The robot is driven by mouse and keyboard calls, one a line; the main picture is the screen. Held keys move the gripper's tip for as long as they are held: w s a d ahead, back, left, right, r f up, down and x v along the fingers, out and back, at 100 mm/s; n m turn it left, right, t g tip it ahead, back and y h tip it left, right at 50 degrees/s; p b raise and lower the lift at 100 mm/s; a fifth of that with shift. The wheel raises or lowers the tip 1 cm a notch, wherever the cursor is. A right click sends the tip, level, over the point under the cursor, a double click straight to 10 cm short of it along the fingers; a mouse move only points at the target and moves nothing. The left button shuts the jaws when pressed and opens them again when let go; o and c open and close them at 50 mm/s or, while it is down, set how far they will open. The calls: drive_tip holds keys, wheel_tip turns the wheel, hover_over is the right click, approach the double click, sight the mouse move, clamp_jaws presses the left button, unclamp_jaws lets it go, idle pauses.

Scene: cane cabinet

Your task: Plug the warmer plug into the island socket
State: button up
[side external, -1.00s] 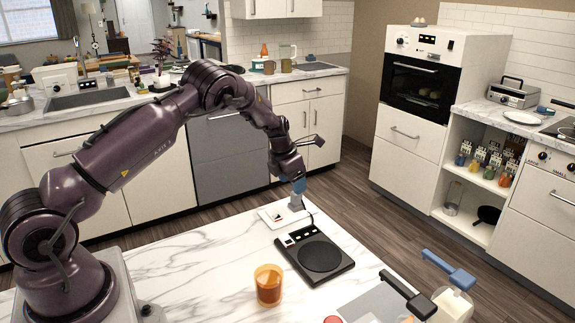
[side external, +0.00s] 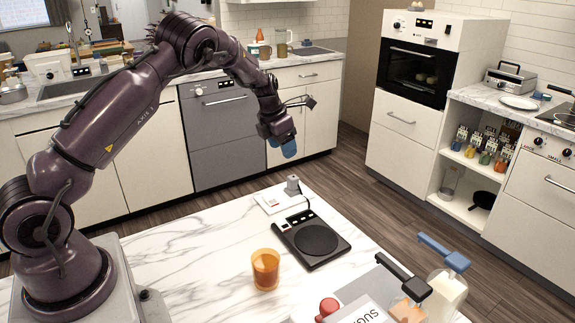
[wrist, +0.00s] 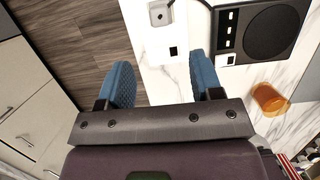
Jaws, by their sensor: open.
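The grey warmer plug (side external: 293,185) stands upright at the far end of a white socket plate (side external: 270,204) on the marble island. In the wrist view the plug (wrist: 160,13) is a grey block at the top edge, at one end of the plate (wrist: 154,42). I cannot tell whether it is seated in an outlet. The black warmer (side external: 312,241) with a round plate lies beside it, also in the wrist view (wrist: 270,30). My gripper (side external: 284,147) is open and empty above and behind the plug, with its blue fingers (wrist: 163,80) apart.
An orange glass (side external: 265,270) stands on the island nearer the camera. Jars with blue and black handles (side external: 445,285) and a red knob (side external: 327,307) are at the front right. The marble left of the warmer is clear.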

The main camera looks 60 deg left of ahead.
drive_tip(key=w+d+m+g+y, duration=0.1)
drive_tip(key=m, duration=0.5)
drive_tip(key=w+r+m+g+y, duration=0.1)
drive_tip(key=m, duration=0.5)
drive_tip(key=w+d+m+g+y, duration=0.1)
drive_tip(key=m, duration=0.5)
drive_tip(key=shift+w+d+r, duration=0.15)
drive_tip(key=shift+w+d, duration=0.2)
drive_tip(key=shift+w, duration=0.05)
hover_over(292, 176)
drive_tip(key=d, duration=0.1)
wheel_tip(292, 176, down, 8)
drive_tip(key=shift+w+d+r, duration=0.1)
drive_tip(key=shift+w+r, duration=0.05)
drive_tip(key=shift+r, duration=0.1)
